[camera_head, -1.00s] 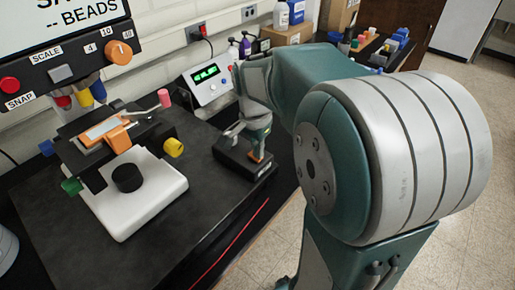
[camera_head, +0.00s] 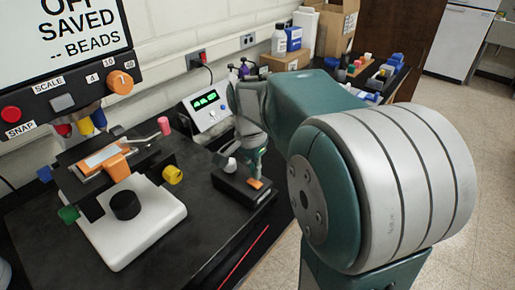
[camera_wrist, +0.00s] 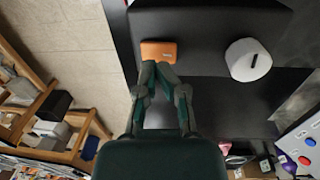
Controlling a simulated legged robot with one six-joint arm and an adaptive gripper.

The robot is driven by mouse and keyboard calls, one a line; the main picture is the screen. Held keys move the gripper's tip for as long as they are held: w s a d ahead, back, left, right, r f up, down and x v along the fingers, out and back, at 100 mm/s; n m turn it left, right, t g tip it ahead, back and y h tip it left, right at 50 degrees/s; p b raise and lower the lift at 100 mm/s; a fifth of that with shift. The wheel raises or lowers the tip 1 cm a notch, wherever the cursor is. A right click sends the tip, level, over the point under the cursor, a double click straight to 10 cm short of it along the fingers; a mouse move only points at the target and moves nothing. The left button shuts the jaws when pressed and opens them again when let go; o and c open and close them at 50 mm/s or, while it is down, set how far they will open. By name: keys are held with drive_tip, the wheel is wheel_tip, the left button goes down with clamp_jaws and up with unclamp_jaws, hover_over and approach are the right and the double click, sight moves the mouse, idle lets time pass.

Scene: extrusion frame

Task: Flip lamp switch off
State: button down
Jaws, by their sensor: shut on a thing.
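A black control box (camera_head: 235,190) sits on the bench, with an orange switch (camera_head: 255,183) at its near right and a white round knob (camera_head: 230,165) at its left. In the wrist view the orange switch (camera_wrist: 158,51) is just past my fingertips and the white knob (camera_wrist: 248,62) is to the right. My gripper (camera_wrist: 158,66) points at the switch with its fingers together, and the tips overlap its edge. It also shows in the head view (camera_head: 261,152), partly hidden by my arm. Any lamp is not clearly visible.
A microscope (camera_head: 125,205) with coloured knobs stands at left under a screen (camera_head: 80,30) reading "OFF SAVED -- BEADS". A white instrument (camera_head: 207,108) with a green display stands behind the box. Bottles and a carton (camera_head: 285,60) are at the back.

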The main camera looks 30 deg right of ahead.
sight(258, 186)
wheel_tip(258, 186, up, 12)
drive_tip(key=s, duration=0.1)
drive_tip(key=shift+s+d+r, duration=0.15)
drive_tip(key=shift+s, duration=0.15)
idle(0.3)
drive_tip(key=s+a+f+n+t, duration=0.6)
drive_tip(key=s+a+f+n, duration=0.2)
drive_tip(key=s+a+n, duration=0.3)
drive_tip(key=shift+s+a+f+n+t, duration=0.25)
drive_tip(key=shift+s+n, duration=0.45)
drive_tip(key=shift+n, duration=0.8)
drive_tip(key=shift+r, duration=0.1)
